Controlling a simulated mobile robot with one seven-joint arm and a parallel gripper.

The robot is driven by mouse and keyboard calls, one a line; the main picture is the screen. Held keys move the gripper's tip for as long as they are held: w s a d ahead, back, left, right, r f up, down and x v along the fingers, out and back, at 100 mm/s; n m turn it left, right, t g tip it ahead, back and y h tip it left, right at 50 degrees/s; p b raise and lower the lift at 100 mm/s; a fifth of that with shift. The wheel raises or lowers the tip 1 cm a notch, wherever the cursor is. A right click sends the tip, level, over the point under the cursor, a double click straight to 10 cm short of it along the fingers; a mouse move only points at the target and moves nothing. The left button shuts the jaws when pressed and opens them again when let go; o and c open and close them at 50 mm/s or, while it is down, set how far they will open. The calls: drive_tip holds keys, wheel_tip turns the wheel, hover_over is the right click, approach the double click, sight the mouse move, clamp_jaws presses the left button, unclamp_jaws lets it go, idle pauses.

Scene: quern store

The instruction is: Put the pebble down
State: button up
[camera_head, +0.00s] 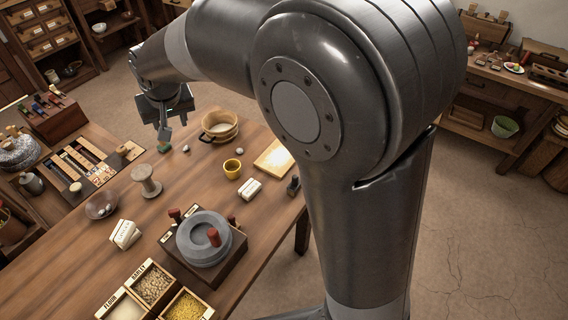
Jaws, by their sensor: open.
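My gripper (164,133) is open and hangs pointing down over the far part of the wooden table (215,275). A small pale pebble-like thing (186,148) lies on the table, a little right of and below the gripper in the picture, apart from the fingers. A small green thing (164,149) sits just below the fingertips; whether they touch it I cannot tell. Nothing clearly shows between the fingers, though they are small and dark here.
A round wooden sieve-like tub (220,137) stands right of the gripper. Grain boxes (152,284) line the near edge. Bare wood lies mid-table.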

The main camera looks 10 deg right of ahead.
drive_tip(key=s+d+r+m, duration=0.1)
drive_tip(key=s+d+r, duration=0.3)
drive_tip(key=d, duration=0.5)
drive_tip(key=s+d+r+m, duration=0.1)
drive_tip(key=s+d+r, duration=0.1)
drive_tip(key=s+d, duration=0.55)
drive_tip(key=s+d+f+m+t+h, duration=0.1)
drive_tip(key=s+d+f, duration=0.1)
drive_tip(key=s+d, duration=1)
drive_tip(key=shift+s+d+h, duration=0.2)
drive_tip(key=shift+s+h, duration=0.2)
